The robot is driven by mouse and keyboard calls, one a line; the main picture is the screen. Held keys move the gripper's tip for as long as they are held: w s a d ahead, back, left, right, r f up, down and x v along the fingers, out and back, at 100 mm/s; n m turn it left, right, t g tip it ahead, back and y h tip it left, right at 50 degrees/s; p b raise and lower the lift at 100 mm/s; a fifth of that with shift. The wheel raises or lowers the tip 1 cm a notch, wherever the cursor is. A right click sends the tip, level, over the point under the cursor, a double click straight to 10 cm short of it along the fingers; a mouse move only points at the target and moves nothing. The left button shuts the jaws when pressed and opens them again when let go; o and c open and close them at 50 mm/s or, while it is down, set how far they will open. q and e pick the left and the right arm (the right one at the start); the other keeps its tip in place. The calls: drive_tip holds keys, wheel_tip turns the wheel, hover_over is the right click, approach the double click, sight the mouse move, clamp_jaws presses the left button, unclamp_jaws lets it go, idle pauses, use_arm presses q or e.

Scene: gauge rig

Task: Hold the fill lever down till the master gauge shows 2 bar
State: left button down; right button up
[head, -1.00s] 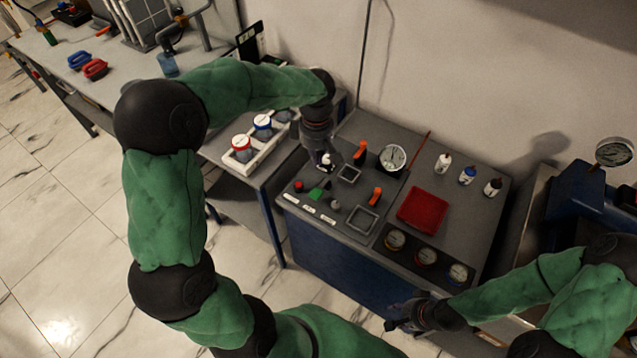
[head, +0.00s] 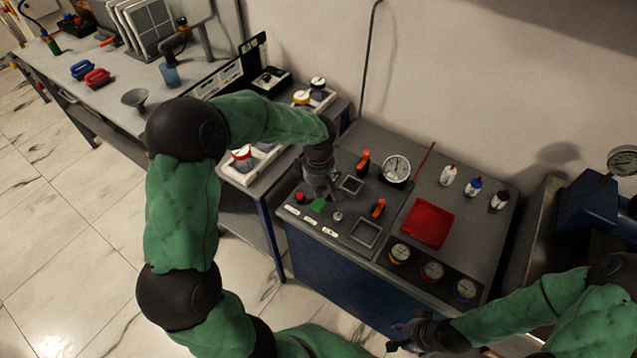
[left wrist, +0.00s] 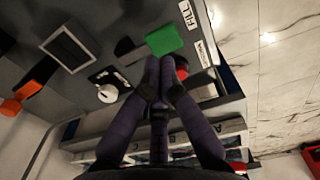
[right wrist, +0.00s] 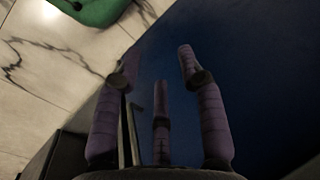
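The fill lever has a green paddle (head: 317,205) on the rig's panel, beside a FILL label (left wrist: 187,15). My left gripper (head: 328,196) is just above and behind it. In the left wrist view its fingertips (left wrist: 159,62) are together with nothing between them, at the edge of the green paddle (left wrist: 164,40); I cannot tell whether they touch it. The large white dial, likely the master gauge (head: 396,169), stands at the panel's back; its reading is too small to tell. My right gripper (head: 400,338) is low at the rig's front, open and empty (right wrist: 158,65).
A red knob (head: 300,197) is left of the paddle, close to the left fingers. Orange handles (head: 363,163) (head: 379,208) stand on the panel. A red tray (head: 428,223), three small gauges (head: 432,271) and three bottles (head: 473,186) are further right.

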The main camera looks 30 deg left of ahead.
sight(317, 205)
use_arm(q)
drive_tip(key=shift+f+b, duration=0.6)
drive_tip(key=shift+f, duration=1.2)
drive_tip(key=shift+s+f+b, duration=0.4)
drive_tip(key=shift+f+b, duration=0.15)
drive_tip(key=shift+f, duration=0.3)
drive_tip(key=shift+r, duration=0.15)
drive_tip(key=shift+r+p, duration=0.6)
drive_tip(key=shift+r, duration=0.15)
